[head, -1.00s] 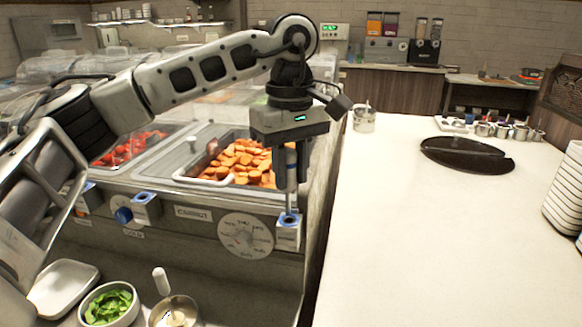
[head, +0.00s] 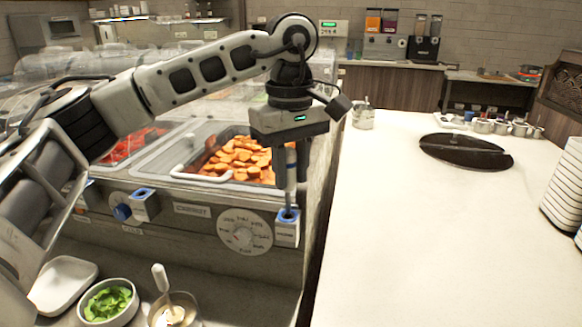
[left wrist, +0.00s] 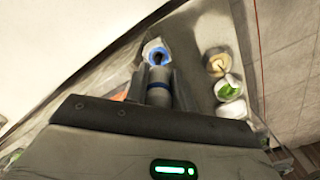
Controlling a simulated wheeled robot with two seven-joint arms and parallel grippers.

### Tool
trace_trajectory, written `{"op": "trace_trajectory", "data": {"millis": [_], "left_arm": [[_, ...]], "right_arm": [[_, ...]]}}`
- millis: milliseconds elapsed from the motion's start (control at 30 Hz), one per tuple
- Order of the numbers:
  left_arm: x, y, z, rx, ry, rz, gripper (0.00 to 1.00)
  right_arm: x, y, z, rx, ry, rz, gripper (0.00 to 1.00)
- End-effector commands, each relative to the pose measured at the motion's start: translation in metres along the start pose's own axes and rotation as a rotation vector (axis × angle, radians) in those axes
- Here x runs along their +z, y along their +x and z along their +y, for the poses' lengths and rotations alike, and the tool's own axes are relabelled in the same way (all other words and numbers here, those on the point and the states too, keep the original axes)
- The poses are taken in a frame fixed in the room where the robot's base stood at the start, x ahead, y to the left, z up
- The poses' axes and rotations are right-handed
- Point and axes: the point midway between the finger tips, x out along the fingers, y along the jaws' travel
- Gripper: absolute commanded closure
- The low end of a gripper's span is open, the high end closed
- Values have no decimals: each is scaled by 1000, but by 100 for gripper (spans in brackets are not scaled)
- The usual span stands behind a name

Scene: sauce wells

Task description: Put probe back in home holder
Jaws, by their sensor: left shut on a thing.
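Directly below is a small white holder (head: 287,233) with a blue ring on top, fixed to the front panel. The probe's lower end is at the ring; I cannot tell how far it is inside. In the left wrist view the probe (left wrist: 159,84) sits between the fingers, with the blue-ringed holder (left wrist: 157,50) just beyond it. My right gripper is not in view.
A second blue-ringed holder (head: 144,205) is on the panel to the left, near a dial (head: 245,232). A pan of orange pieces (head: 240,157) lies behind the probe. Bowls of greens (head: 107,303) and sauce (head: 172,310) stand below. The white counter (head: 400,230) at right is mostly clear.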

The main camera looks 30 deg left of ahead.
Motion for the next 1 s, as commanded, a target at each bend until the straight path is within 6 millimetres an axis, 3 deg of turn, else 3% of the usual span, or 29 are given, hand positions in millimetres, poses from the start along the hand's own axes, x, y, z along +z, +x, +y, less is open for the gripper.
{"op": "trace_trajectory", "data": {"millis": [1000], "left_arm": [[0,23,0,1,0,-1,100]], "right_arm": [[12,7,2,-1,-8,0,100]]}}
